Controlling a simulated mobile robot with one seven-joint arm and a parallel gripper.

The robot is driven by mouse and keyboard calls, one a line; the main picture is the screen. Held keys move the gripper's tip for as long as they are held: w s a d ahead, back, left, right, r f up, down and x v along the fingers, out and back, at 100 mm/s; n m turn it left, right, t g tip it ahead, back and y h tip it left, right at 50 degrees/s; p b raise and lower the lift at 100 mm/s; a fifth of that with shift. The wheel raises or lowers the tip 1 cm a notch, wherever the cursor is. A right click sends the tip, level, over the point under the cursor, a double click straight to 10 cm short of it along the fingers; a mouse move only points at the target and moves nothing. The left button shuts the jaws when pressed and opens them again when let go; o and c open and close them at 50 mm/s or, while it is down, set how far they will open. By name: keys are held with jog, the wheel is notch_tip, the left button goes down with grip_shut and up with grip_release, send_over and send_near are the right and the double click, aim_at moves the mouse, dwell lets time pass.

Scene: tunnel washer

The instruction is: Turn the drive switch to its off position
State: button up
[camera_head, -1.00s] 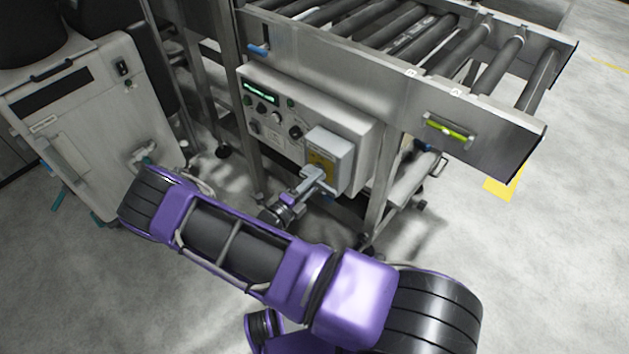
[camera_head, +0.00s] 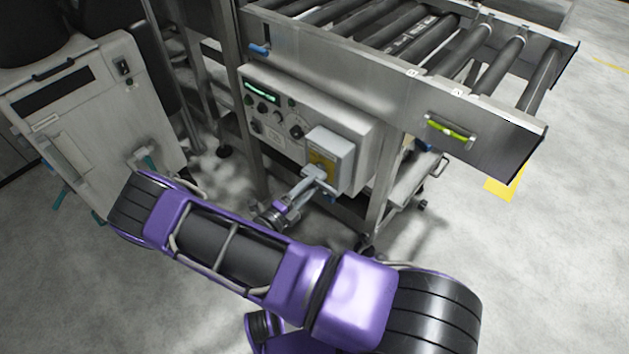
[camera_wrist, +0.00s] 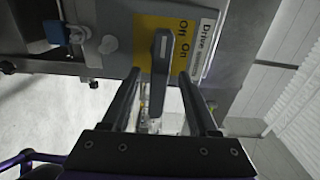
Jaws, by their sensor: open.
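The drive switch is a grey lever (camera_wrist: 160,75) on a yellow plate (camera_wrist: 146,27) in the wrist view. The plate reads "Off" and "On", with a white "Drive" label (camera_wrist: 203,45) beside it. I cannot tell for sure which mark the lever points to. My gripper (camera_wrist: 159,73) is open, with one finger on each side of the lever. Contact with it is not clear. In the head view the yellow plate (camera_head: 319,161) is on a grey box on the control panel's front, and my gripper (camera_head: 318,180) reaches it from below; the lever is hard to make out there.
The control panel (camera_head: 284,112) carries a lit display, knobs and buttons. A roller conveyor (camera_head: 400,60) runs above it, with a metal leg (camera_head: 378,205) close to the right of my gripper. A grey cabinet (camera_head: 90,120) stands at left. The floor at right is mostly clear.

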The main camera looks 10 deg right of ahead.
jog(key=v, duration=1.4)
jog(key=shift+s+a, duration=0.2)
jog(key=shift+a, duration=0.05)
jog(key=shift+r, duration=0.1)
